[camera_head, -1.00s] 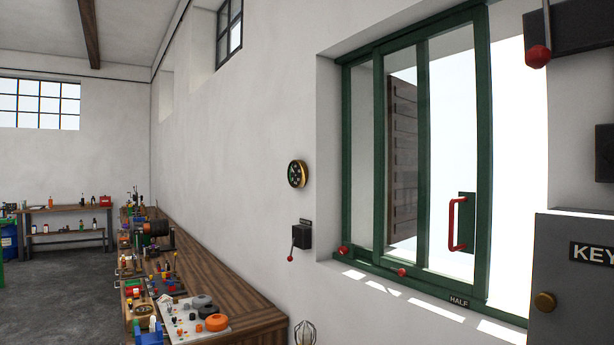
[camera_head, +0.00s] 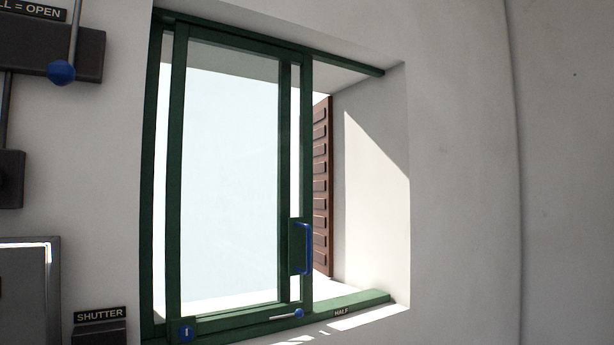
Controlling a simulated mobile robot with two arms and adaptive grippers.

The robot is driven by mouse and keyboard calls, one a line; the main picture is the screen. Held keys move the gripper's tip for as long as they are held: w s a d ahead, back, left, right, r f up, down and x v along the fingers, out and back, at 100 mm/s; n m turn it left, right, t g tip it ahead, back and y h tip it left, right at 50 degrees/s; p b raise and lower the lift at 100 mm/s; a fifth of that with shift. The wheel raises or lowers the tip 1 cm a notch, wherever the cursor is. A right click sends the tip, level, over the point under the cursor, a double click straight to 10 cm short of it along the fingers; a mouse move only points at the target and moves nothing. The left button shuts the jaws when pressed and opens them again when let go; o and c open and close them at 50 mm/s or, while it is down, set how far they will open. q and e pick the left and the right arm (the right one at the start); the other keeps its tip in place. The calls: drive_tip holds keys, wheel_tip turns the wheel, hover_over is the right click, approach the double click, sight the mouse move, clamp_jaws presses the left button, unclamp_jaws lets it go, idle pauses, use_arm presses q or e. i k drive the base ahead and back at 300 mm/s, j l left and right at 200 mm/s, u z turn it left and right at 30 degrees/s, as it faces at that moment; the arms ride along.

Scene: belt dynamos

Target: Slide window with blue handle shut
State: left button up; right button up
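The window with the blue handle fills the middle of the head view. Its green sliding sash (camera_head: 174,180) stands over the left part of the green frame. The blue handle (camera_head: 308,248) is an upright bar on a green plate at the sash's right edge. To the right of the handle the opening is clear through to the outside. A blue-knobbed pin or lever (camera_head: 298,313) lies on the bottom rail below the handle. Neither gripper shows in the view.
A HALF label (camera_head: 342,312) marks the sill. A brown shutter (camera_head: 322,190) stands outside at right. Left are a blue-balled pull lever (camera_head: 61,72), a grey box (camera_head: 28,290) and a SHUTTER label (camera_head: 100,314). The wall at right is bare.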

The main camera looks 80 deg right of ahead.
sight(301, 229)
drive_tip(key=z, duration=2.1)
drive_tip(key=l+u, duration=0.2)
drive_tip(key=u, duration=0.15)
drive_tip(key=l+u, duration=0.25)
drive_tip(key=u, duration=0.15)
drive_tip(key=l+u, duration=0.2)
drive_tip(key=u, duration=0.15)
